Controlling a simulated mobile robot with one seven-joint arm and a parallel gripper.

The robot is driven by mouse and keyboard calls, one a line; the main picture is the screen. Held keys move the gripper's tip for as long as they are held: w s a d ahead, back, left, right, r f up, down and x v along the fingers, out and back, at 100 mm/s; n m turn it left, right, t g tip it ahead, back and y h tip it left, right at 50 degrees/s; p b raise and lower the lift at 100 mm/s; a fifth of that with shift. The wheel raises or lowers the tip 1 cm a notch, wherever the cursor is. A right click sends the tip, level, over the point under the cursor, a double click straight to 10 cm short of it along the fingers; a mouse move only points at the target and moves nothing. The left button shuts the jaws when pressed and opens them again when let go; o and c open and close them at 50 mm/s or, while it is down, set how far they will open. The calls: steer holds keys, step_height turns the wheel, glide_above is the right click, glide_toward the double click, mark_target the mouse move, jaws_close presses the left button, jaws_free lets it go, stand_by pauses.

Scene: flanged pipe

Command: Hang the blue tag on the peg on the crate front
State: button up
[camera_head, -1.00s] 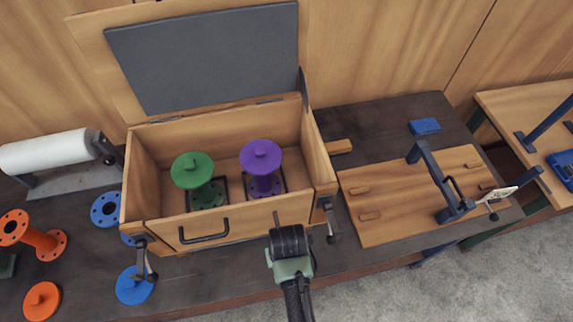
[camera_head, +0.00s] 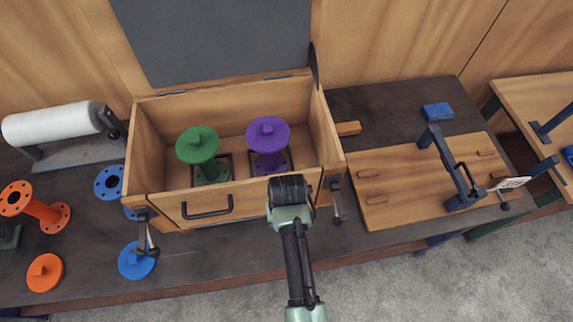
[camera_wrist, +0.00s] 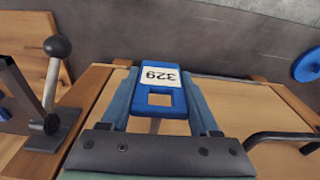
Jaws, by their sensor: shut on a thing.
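My gripper (camera_head: 291,188) is at the crate's front, right of the black handle. In the wrist view my gripper (camera_wrist: 160,88) is shut on the blue tag (camera_wrist: 160,116), which lies between its two fingers. The tag has a white label reading 329, upside down in the picture, and a square hole. The wooden crate (camera_head: 250,200) stands with its lid open; its front (camera_wrist: 235,98) shows behind the tag in the wrist view. A pale sliver shows below the tag; I cannot tell whether it is the peg. My gripper hides the tag in the head view.
A green spool (camera_head: 198,146) and a purple spool (camera_head: 268,135) stand inside the crate. Latches flank its front, and the handle (camera_head: 207,208) is left of my gripper. A wooden board with a clamp (camera_head: 455,170) lies to the right. Blue and orange flanges lie left.

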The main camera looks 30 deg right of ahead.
steer(key=w+b, duration=0.2)
steer(key=w+d+b, duration=0.1)
steer(key=shift+w+f, duration=0.3)
steer(key=shift+w, duration=0.1)
steer(key=shift+w+r, duration=0.1)
steer(key=shift+r, duration=0.05)
stand_by(0.7)
steer(key=o, duration=1.5)
steer(key=shift+d, duration=0.1)
steer(key=shift+o, duration=0.2)
steer(key=shift+w, duration=0.1)
steer(key=shift+s+a+f+b, duration=0.1)
steer(key=shift+s+f+b, duration=0.2)
steer(key=shift+f, duration=0.55)
steer(key=shift+s+a+f+b, duration=0.1)
steer(key=shift+s+f+b, duration=0.2)
steer(key=shift+f, duration=0.5)
